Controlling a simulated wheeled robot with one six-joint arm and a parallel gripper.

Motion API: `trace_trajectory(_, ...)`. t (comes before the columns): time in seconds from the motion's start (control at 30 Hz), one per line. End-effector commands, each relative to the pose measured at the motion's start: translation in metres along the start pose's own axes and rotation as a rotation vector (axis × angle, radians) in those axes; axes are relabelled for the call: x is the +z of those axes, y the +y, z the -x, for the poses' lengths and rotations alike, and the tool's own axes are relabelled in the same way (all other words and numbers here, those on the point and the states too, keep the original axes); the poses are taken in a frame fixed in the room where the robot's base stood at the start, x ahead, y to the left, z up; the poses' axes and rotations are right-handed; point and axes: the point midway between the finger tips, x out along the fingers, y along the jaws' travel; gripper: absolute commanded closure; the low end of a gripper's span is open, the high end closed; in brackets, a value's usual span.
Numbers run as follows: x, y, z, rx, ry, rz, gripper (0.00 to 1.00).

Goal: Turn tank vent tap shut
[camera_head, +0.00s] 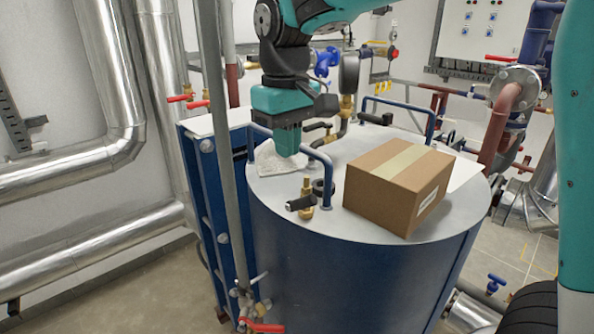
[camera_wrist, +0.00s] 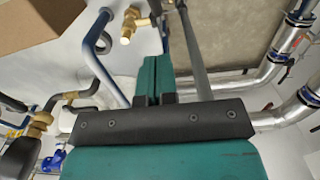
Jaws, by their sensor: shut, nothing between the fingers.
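The blue tank (camera_head: 355,270) has a pale grey top. A brass tap (camera_head: 307,192) with a black lever (camera_head: 300,203) stands near its front edge; the lever points left in the head view. The brass tap also shows at the top of the wrist view (camera_wrist: 129,24), where its lever is not clear. A second black-handled fitting (camera_head: 318,128) sits farther back; I cannot tell from the frames which one is the vent tap. My gripper (camera_head: 288,150) is shut and empty, above the tank's left side, behind and apart from the front tap. Its closed fingers (camera_wrist: 155,62) show in the wrist view.
A cardboard box (camera_head: 393,187) sits on the tank top, right of the front tap. Blue rail handles (camera_head: 325,172) rise beside the tap and at the back. A crumpled pale cloth (camera_head: 275,165) lies below my gripper. A grey vertical pipe (camera_head: 222,140) stands left of the tank.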

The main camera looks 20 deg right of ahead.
Motion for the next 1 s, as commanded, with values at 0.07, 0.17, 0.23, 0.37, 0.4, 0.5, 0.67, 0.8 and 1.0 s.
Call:
trace_trajectory(0.07,0.001,0.000,-0.015,0.000,-0.006,0.000,1.00)
trace_trajectory(0.17,0.007,0.000,-0.029,0.000,-0.003,0.000,1.00)
trace_trajectory(0.23,0.014,0.000,-0.037,0.000,-0.003,0.000,1.00)
trace_trajectory(0.37,0.022,0.000,-0.048,0.000,-0.001,0.000,1.00)
trace_trajectory(0.4,0.023,0.000,-0.050,0.000,-0.001,0.000,1.00)
trace_trajectory(0.5,0.025,0.000,-0.053,0.000,0.001,0.000,1.00)
trace_trajectory(0.67,0.025,0.000,-0.054,0.000,0.002,0.000,1.00)
trace_trajectory(0.8,0.025,0.000,-0.054,0.000,0.002,0.000,1.00)
trace_trajectory(1.0,0.016,-0.008,-0.057,0.000,0.026,0.021,1.00)
